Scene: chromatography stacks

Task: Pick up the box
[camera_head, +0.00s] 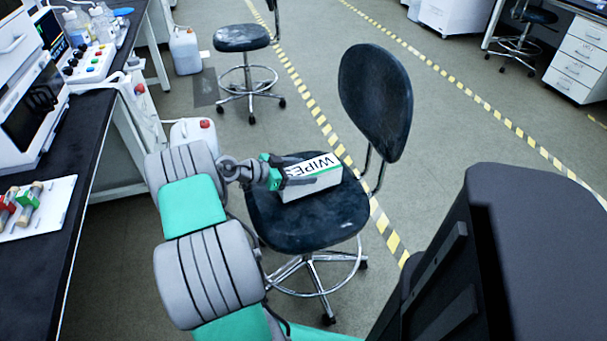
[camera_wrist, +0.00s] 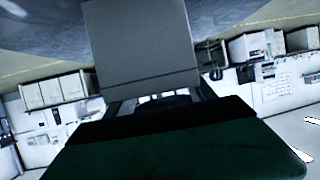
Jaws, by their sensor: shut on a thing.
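The box (camera_head: 322,166), white on top with the word WIPES and a green stripe along its edge, is at the black chair's seat (camera_head: 310,222) in the head view. My gripper (camera_head: 299,177) reaches it from the left and is shut on it, with a dark finger lying along its near side. Part of the box is hidden behind the gripper. I cannot tell whether the box rests on the seat or is just above it. In the wrist view, a plain grey block and a dark green surface fill the middle, too close to identify surely.
The chair's backrest (camera_head: 376,100) rises just right of the box. A black lab bench (camera_head: 95,140) with instruments runs along the left. A second stool (camera_head: 242,38) and white jugs (camera_head: 185,50) stand farther back. Open floor with striped tape lies to the right.

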